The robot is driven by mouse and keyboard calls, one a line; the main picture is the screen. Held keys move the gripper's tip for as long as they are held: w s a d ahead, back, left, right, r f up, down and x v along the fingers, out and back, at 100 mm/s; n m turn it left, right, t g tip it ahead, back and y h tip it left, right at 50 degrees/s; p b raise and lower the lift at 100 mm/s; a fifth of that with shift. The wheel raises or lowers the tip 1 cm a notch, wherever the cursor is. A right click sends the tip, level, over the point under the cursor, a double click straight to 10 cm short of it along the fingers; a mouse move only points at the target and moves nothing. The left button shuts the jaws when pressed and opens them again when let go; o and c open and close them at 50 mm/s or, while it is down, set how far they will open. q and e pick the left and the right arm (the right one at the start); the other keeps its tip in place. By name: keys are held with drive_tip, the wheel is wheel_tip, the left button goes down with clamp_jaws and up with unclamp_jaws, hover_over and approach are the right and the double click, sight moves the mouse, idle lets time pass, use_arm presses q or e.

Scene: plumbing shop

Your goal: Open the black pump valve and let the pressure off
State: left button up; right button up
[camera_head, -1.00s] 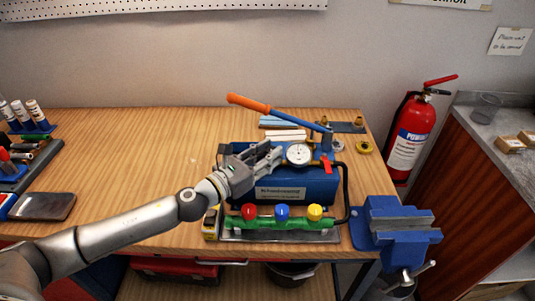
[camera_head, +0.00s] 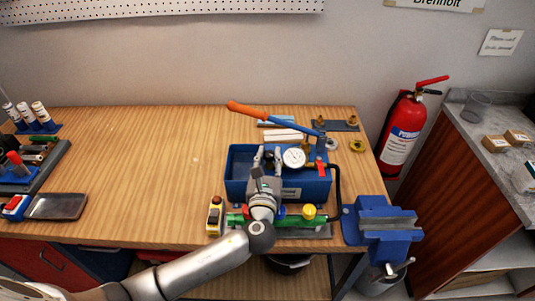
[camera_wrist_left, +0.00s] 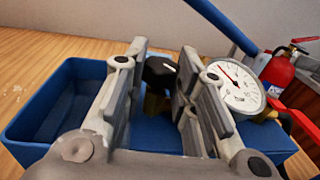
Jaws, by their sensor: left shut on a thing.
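The blue test pump (camera_head: 312,190) stands on the bench with its orange-tipped lever (camera_head: 270,110) raised above it. Its black valve knob (camera_wrist_left: 160,70) sits on a brass fitting between the fingers in the left wrist view; in the head view the fingers largely hide it. My left gripper (camera_head: 267,160) is over the pump's tank, shut on the knob, its fingers pointing to the back. The white pressure gauge (camera_head: 294,158) is just right of the fingers; it also shows in the left wrist view (camera_wrist_left: 238,88), too small to read surely. My right gripper is out of view.
In front of the pump is a green manifold (camera_head: 286,219) with coloured knobs, partly behind my arm. The bench's left middle is clear. A red extinguisher (camera_head: 404,130) stands at the right.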

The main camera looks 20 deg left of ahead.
use_arm(q)
drive_tip(key=shift+w+d+n+g+y, duration=0.15)
drive_tip(key=shift+n+g+y, duration=0.45)
drive_tip(key=shift+n+y, duration=1.15)
drive_tip(key=shift+y, duration=0.65)
drive_tip(key=o, duration=0.8)
drive_tip(key=shift+m+h, duration=0.3)
drive_tip(key=shift+m, duration=0.05)
